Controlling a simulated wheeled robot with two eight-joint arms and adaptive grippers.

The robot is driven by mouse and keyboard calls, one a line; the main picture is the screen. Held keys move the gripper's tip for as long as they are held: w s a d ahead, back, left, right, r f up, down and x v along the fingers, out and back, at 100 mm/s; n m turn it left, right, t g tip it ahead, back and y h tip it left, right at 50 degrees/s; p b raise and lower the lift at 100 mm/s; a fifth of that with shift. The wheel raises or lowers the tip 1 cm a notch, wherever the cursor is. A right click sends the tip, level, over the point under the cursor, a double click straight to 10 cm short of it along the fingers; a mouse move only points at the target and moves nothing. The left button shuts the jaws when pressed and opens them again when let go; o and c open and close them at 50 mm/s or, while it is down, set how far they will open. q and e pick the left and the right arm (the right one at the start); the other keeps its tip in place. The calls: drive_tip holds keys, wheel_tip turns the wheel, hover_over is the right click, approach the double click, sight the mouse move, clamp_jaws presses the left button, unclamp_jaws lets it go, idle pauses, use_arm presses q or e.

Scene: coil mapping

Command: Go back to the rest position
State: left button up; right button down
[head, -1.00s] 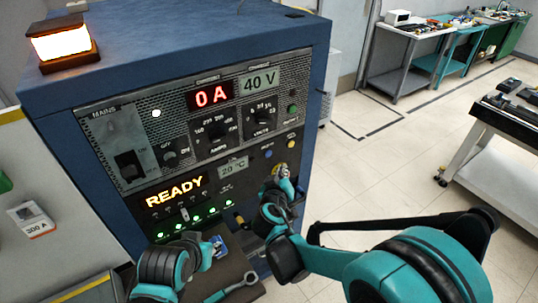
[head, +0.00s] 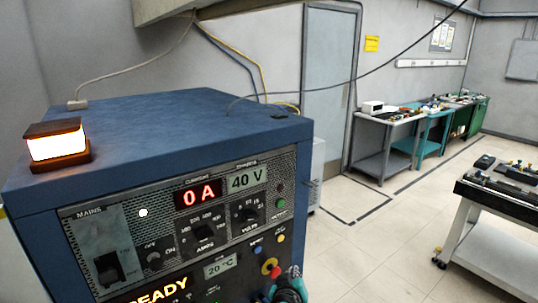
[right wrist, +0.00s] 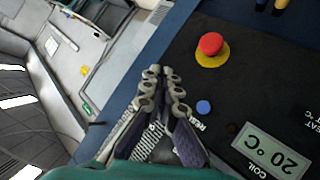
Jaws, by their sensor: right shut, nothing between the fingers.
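The blue power supply cabinet (head: 150,133) fills the left of the head view. Its displays read 0 A (head: 197,193), 40 V (head: 247,178) and 20 °C (head: 220,266); a READY sign (head: 160,290) is cut off below. My right gripper (head: 292,272) shows partly at the bottom edge, just right of the red button (head: 270,266). In the right wrist view, its fingers (right wrist: 162,72) are together and empty, apart from the red button (right wrist: 210,45) on its yellow collar and the blue button (right wrist: 203,107). My left gripper is out of view.
A lit orange lamp (head: 57,145) stands on the cabinet top, with cables running up the wall. Workbenches (head: 385,135) line the back right. A white cart (head: 490,240) stands at right. The floor (head: 370,235) between is clear.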

drive_tip(key=s+d+m+g, duration=0.2)
drive_tip(key=s+d+g, duration=0.1)
drive_tip(key=s+d, duration=0.7)
drive_tip(key=s+d+f+m+g+y, duration=0.1)
drive_tip(key=s+f+g+y, duration=0.1)
drive_tip(key=s, duration=1.1)
drive_tip(key=shift+s+d+f+g, duration=0.15)
drive_tip(key=shift+s+f+g, duration=0.1)
drive_tip(key=shift+s+g, duration=0.15)
drive_tip(key=shift+w, duration=0.1)
